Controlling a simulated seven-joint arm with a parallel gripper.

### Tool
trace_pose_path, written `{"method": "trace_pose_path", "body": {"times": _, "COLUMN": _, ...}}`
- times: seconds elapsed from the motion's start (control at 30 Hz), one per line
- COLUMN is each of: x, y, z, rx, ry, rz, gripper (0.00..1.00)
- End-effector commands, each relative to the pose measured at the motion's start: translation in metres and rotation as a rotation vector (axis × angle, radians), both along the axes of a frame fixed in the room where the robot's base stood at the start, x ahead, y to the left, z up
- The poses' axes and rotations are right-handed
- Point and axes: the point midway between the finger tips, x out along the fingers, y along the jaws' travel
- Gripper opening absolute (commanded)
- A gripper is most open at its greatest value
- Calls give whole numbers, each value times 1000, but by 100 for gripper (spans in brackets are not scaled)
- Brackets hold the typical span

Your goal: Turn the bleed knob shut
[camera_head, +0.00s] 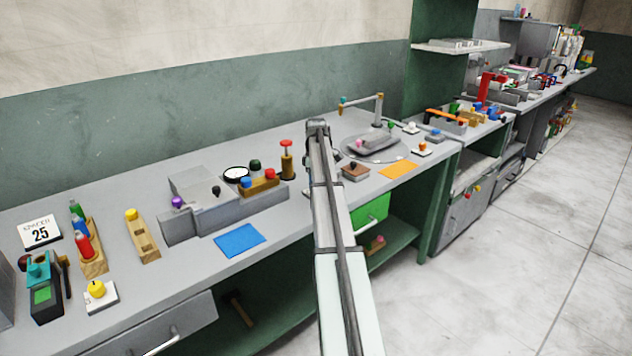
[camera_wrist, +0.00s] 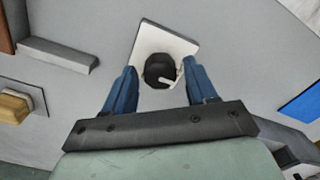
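A black round knob (camera_wrist: 160,70) with a white pointer mark sits on a square white plate (camera_wrist: 179,41) in the wrist view. I take it for the bleed knob; no label is readable. The pointer aims to the right and slightly down. My gripper (camera_wrist: 163,71) has two blue fingers, open and empty, one on each side of the knob with gaps between. I cannot tell how far above the plate the fingertips are. In the head view my arm stretches over the bench, and I cannot make out this knob or the fingertips there.
A blue mat (camera_head: 240,240) and a grey housing (camera_head: 205,195) lie left of my arm in the head view. A brown block (camera_head: 355,173) and an orange mat (camera_head: 398,169) lie right of it. A yellow knob (camera_head: 97,289) sits on another white plate at the far left.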

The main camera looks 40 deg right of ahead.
Motion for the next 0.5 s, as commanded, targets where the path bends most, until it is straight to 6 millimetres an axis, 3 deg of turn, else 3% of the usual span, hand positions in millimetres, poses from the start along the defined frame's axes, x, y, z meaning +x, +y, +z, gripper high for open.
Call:
{"method": "trace_pose_path", "body": {"times": 0.07, "x": 0, "y": 0, "z": 0, "rx": 0, "ry": 0, "rz": 0, "gripper": 49}}
{"method": "trace_pose_path", "body": {"times": 0.5, "x": 0, "y": 0, "z": 0, "rx": 0, "ry": 0, "rz": 0, "gripper": 7}}
